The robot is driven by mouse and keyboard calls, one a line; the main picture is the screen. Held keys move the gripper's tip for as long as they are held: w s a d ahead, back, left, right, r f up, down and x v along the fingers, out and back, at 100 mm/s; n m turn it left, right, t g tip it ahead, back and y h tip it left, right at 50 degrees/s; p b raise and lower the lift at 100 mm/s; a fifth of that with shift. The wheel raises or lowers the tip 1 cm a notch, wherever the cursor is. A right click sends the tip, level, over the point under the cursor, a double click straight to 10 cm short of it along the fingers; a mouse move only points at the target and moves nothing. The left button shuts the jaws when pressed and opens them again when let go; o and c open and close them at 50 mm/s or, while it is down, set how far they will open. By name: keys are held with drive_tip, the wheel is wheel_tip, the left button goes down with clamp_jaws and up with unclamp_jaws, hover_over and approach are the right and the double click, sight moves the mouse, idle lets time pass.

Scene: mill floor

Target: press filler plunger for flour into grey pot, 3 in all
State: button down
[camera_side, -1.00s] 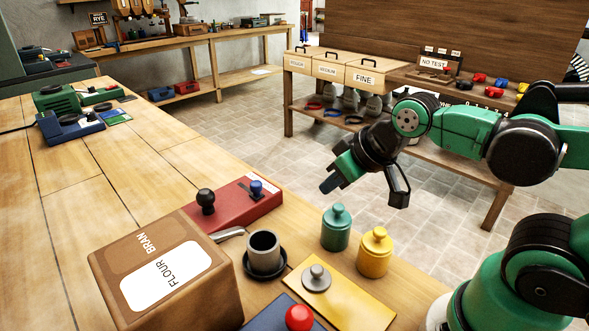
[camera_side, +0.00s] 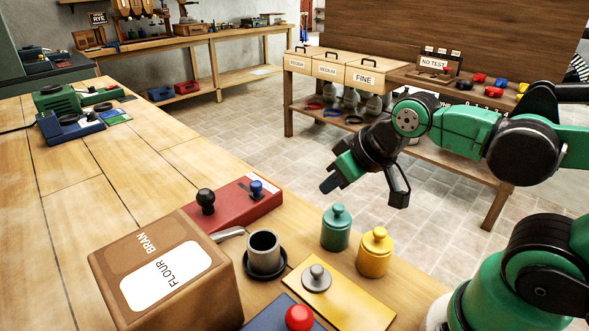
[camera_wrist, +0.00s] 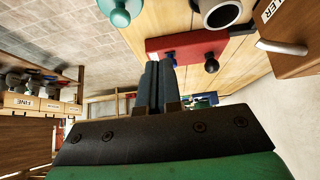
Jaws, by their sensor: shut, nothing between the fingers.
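The grey pot (camera_side: 264,252) stands open on a black saucer, beside the filler box; its dark rim also shows in the wrist view (camera_wrist: 220,14). The brown filler box (camera_side: 190,294) has a BRAN label and a white FLOUR label on top. I cannot make out a plunger marked for flour. My gripper (camera_side: 329,185) is shut and empty, raised beyond the table's far edge, well clear of the pot and box. Its fingers (camera_wrist: 152,75) lie together in the wrist view.
A red base (camera_side: 232,208) carries a black knob (camera_side: 206,200) and a small blue knob. Teal (camera_side: 336,230) and yellow (camera_side: 374,254) lidded jars stand right of the pot. A yellow board (camera_side: 345,299) holds a grey lid; a red button (camera_side: 299,317) sits at front. The left tabletop is mostly clear.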

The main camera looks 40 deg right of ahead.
idle(0.5)
wheel_tip(320, 180, up, 5)
drive_tip(key=n+t+y, duration=0.2)
drive_tip(key=n, duration=0.9)
hover_over(208, 193)
drive_tip(key=shift+r, duration=0.2)
drive_tip(key=shift+f, duration=0.15)
drive_tip(key=shift+f, duration=4.3)
drive_tip(key=shift+f, duration=0.4)
